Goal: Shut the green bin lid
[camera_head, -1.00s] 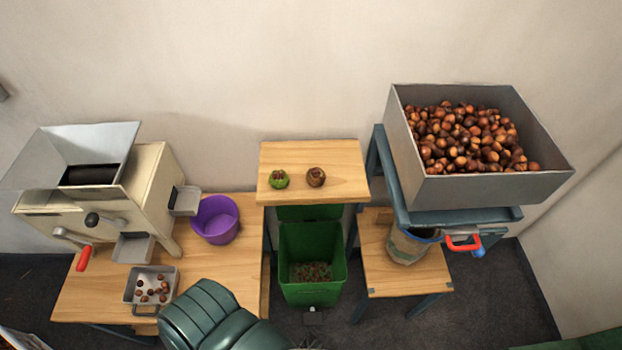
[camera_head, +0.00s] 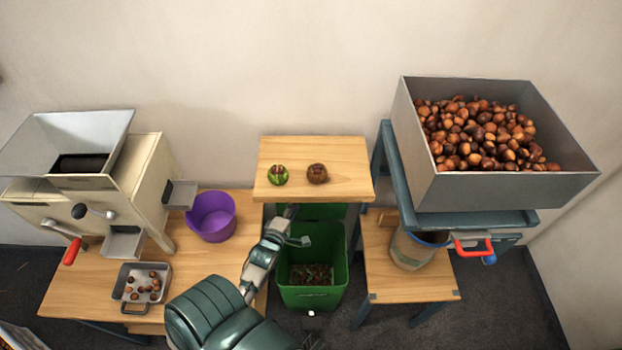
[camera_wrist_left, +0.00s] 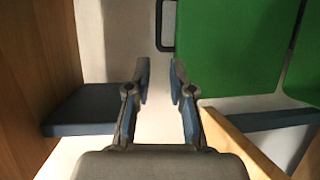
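The green bin (camera_head: 313,297) stands on the floor between the two wooden tables, open at the top with brown bits inside. Its green lid (camera_head: 322,212) is open at the back of the bin, partly hidden under the small raised shelf. In the left wrist view a green panel (camera_wrist_left: 230,50), which looks like the lid, fills the upper right, with a dark handle-like loop at its left edge. My left gripper (camera_head: 297,228) is above the bin's left rear side, near the lid. In the wrist view it (camera_wrist_left: 160,80) is open and empty, apart from the panel. My right gripper is not in view.
The raised shelf (camera_head: 330,185) with two chestnut items overhangs the lid. A purple bucket (camera_head: 212,216) and a machine (camera_head: 135,185) stand on the left table. The bin's front is clear.

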